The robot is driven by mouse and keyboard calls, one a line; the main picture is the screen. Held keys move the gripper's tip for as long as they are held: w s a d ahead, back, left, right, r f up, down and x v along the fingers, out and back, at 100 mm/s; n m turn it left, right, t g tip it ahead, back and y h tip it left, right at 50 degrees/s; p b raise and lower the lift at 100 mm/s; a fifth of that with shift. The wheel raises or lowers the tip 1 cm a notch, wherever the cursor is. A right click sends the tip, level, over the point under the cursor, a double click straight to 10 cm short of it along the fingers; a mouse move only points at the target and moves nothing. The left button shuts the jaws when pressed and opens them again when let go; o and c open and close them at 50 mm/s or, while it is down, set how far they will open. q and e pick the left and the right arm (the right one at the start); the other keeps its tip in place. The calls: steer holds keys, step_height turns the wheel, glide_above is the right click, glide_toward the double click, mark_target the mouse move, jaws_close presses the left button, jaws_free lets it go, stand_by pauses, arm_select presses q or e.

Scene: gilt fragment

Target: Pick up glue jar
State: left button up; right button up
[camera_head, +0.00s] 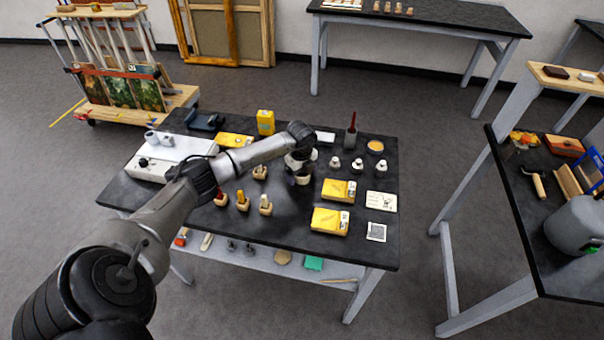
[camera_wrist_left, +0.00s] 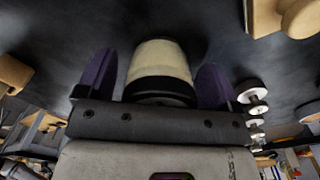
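The glue jar, a cream jar with a dark band (camera_wrist_left: 160,62), sits between the two purple fingers of my left gripper (camera_wrist_left: 158,85) in the left wrist view. Narrow dark gaps show between the jar's pale body and the fingers, so the gripper looks open around it. In the head view the left gripper (camera_head: 300,160) points down over the middle of the dark table (camera_head: 285,225). The pale jar (camera_head: 301,179) shows just below it, partly hidden by the gripper, and seems to stand on the table. My right gripper is not in view.
Yellow boxes (camera_head: 330,221) lie at the right front. Brushes in wooden blocks (camera_head: 242,201) stand at the left front.

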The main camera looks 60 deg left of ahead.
arm_select(q)
steer(key=c, duration=0.9)
steer(key=shift+r, duration=0.1)
